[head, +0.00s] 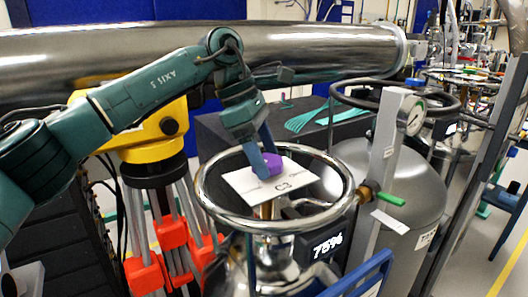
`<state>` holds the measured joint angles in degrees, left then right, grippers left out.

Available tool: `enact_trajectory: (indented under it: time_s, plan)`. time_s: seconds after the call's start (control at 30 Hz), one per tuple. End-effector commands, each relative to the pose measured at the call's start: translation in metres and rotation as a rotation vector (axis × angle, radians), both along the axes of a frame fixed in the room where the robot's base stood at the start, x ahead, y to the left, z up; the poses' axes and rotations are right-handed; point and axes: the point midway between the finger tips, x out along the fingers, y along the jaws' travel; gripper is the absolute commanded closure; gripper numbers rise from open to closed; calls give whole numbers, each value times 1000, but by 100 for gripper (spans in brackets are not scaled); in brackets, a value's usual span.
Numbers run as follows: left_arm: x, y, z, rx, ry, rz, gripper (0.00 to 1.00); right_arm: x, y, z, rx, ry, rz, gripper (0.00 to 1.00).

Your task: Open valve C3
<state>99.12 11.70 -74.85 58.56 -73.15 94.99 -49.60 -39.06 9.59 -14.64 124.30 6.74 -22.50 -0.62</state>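The C3 valve is a purple knob (272,164) above a white card (288,188) marked "C3", inside the chrome ring (203,197) of a metal vessel. My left gripper (259,158) reaches down to the knob from above. One finger is at the knob's left side, and the other comes down behind it. The knob hides the far fingertip, so I cannot tell whether the fingers press on it. My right gripper is not in view.
A display reading 75% (327,244) is on the vessel. A grey vessel with a dark ring (350,99), a gauge (411,115) and a green-handled valve (391,199) stand to the right. A large steel pipe (330,47) crosses behind. A yellow instrument on a tripod (150,135) stands left.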

Motion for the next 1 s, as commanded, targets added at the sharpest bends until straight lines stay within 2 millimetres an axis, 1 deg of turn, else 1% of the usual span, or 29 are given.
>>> enact_trajectory:
  time_s: [0.03,0.4,0.43,0.73,0.87,1.0]
  plan:
    - [0,0,0,0,0,0,37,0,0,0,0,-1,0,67]
    - [0,0,0,0,0,0,67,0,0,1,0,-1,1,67]
    - [0,0,0,0,0,0,68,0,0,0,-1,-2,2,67]
    - [0,1,0,1,0,41,68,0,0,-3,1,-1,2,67]
    - [-1,1,-1,0,-1,105,68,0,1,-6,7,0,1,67]
    - [-1,1,-1,1,-2,207,68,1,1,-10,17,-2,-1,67]
